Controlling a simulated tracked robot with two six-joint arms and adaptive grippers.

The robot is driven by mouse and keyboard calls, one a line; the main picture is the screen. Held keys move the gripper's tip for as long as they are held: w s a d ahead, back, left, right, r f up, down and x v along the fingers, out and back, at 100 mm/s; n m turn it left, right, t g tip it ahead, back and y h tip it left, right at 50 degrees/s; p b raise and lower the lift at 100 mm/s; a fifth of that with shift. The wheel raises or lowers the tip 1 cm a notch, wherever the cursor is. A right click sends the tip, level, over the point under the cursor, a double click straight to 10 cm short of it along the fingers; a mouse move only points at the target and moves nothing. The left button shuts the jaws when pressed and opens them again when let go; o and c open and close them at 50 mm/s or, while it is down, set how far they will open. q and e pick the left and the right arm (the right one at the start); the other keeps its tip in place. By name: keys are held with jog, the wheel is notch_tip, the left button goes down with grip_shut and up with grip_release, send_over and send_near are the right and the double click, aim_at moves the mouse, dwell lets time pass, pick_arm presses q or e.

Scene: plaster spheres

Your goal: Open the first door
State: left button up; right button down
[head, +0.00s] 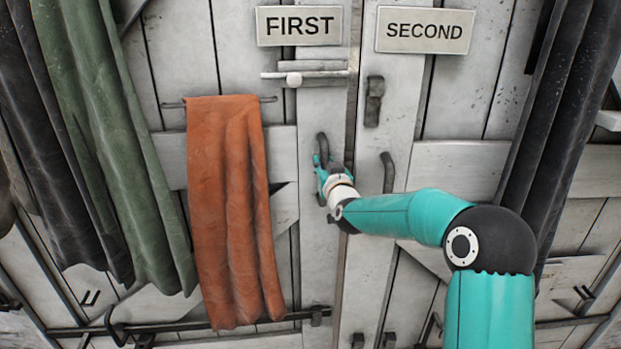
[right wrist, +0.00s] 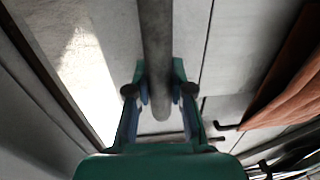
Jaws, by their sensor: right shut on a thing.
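The first door (head: 311,225) is made of pale worn boards and carries a plate reading FIRST (head: 299,26). A bolt (head: 294,79) with a light round knob lies across its upper part. A dark door handle (head: 323,147) stands upright below the bolt. My right gripper (head: 321,180) is at this handle, and its wrist partly covers the lower end. In the right wrist view, the fingers are shut on the handle (right wrist: 157,60), which runs between them as a grey bar. I cannot tell whether the door stands slightly ajar. My left gripper is not in view.
The second door (head: 370,255) is at the right, with its sign (head: 425,31), a dark latch (head: 374,102) and a handle (head: 388,172). An orange cloth (head: 228,215) hangs left of my gripper. Green (head: 125,150) and dark curtains (head: 565,120) hang at the sides.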

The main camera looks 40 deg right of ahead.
jog(key=shift+a+f, duration=0.1)
jog(key=shift+a, duration=0.1)
jog(key=c, duration=1)
grip_release()
jog(key=shift+d, duration=0.1)
jog(key=shift+s, duration=0.1)
jog(key=v, duration=1.1)
jog(key=shift+s, duration=0.35)
jog(key=shift+c, duration=0.2)
